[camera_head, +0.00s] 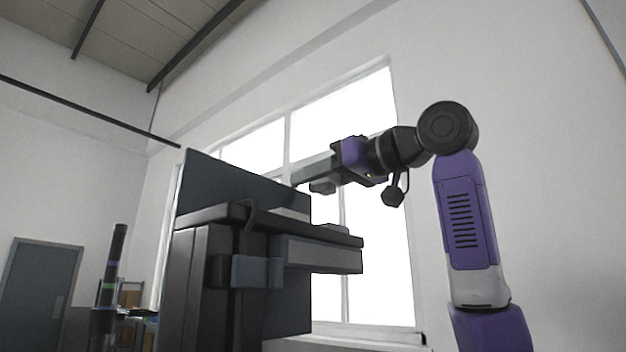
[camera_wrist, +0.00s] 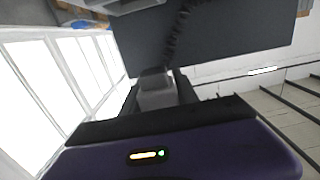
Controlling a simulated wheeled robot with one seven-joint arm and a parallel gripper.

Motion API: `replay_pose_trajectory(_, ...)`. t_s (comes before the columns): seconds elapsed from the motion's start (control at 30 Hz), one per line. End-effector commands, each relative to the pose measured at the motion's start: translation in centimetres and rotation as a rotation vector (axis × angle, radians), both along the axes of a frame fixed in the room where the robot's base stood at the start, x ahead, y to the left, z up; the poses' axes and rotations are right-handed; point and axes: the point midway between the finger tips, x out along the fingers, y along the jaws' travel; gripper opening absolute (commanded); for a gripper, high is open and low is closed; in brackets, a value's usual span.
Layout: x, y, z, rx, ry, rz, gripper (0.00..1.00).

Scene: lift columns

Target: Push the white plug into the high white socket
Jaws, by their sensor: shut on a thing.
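My gripper (camera_head: 308,179) is raised beside the upper edge of a dark upright panel (camera_head: 235,185) in the head view. In the wrist view my gripper (camera_wrist: 157,80) is shut on a pale grey-white plug (camera_wrist: 157,94), which sits between the two dark fingers. A dark coiled cable (camera_wrist: 178,35) runs from near the plug up across the dark panel (camera_wrist: 235,38). I cannot make out the high white socket in either view, nor tell whether the plug touches anything. The plug is not clear in the head view.
A dark lift column (camera_head: 190,285) with a grey carriage arm (camera_head: 320,255) stands below my gripper. Behind is a bright window (camera_head: 375,250). A thin dark post (camera_head: 115,260) and a door (camera_head: 40,295) are far left. The room right of my arm is clear.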

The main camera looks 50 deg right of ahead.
Motion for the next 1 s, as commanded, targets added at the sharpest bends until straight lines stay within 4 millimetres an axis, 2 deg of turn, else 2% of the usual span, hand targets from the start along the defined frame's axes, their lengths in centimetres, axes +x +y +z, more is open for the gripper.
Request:
replay_pose_trajectory(0.63,0.0,0.0,-1.9,0.0,0.0,0.0,0.0)
replay_pose_trajectory(1.0,0.0,0.0,-2.0,0.0,-0.001,0.0,0.0)
